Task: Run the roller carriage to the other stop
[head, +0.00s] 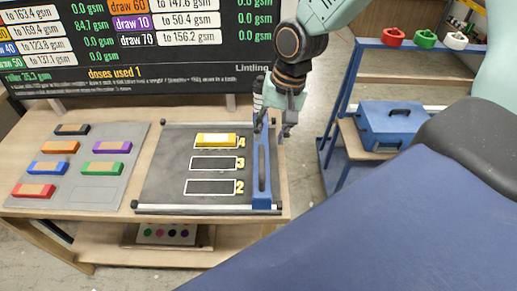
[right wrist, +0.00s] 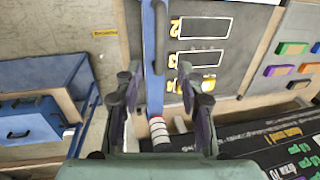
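The roller carriage (head: 262,180) is a blue bar with a long slot-like handle, lying across the right end of the dark bed (head: 160,180). Dark end stops show at the front rail's left end (head: 135,204) and right end; the carriage is close to the right one. My right gripper (head: 274,128) is at the carriage's far end. In the right wrist view, the open fingers of the gripper (right wrist: 156,85) stand apart on either side of the blue carriage bar (right wrist: 153,75), with gaps visible. A red-and-white striped roller part (right wrist: 158,130) shows below. My left gripper is not in view.
A yellow block (head: 214,140) sits in slot 4; slots 3 and 2 are empty. A grey tray (head: 120,190) with several coloured blocks is at left. A display board (head: 140,45) stands behind. A blue toolbox (head: 392,124) is on the shelf at right.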

